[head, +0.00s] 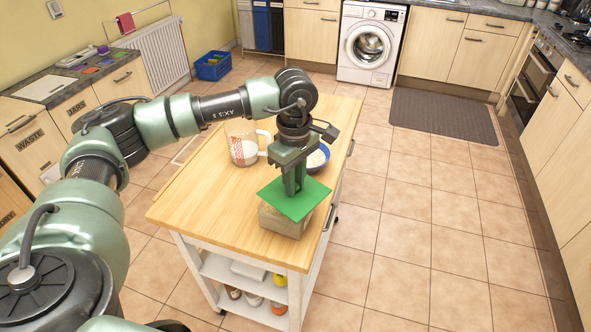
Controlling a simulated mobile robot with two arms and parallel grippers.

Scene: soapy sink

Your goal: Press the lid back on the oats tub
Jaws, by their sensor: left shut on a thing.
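The oats tub (283,224) is a clear, squarish container with pale contents, standing near the front right corner of the wooden island top. A flat green square lid (311,203) is over it and hides most of its opening. The lid looks turned relative to the tub, and its edges reach past the tub's sides. I cannot tell whether the lid touches the rim. My left gripper (292,190) points down and is shut on the lid from above. My right gripper is not in view.
A clear measuring jug (244,150) with white contents stands behind and left of the tub. A blue bowl (317,159) with pale contents sits behind the gripper, partly hidden. The left and front of the wooden top (205,195) are clear. Jars and a white box fill the lower shelves.

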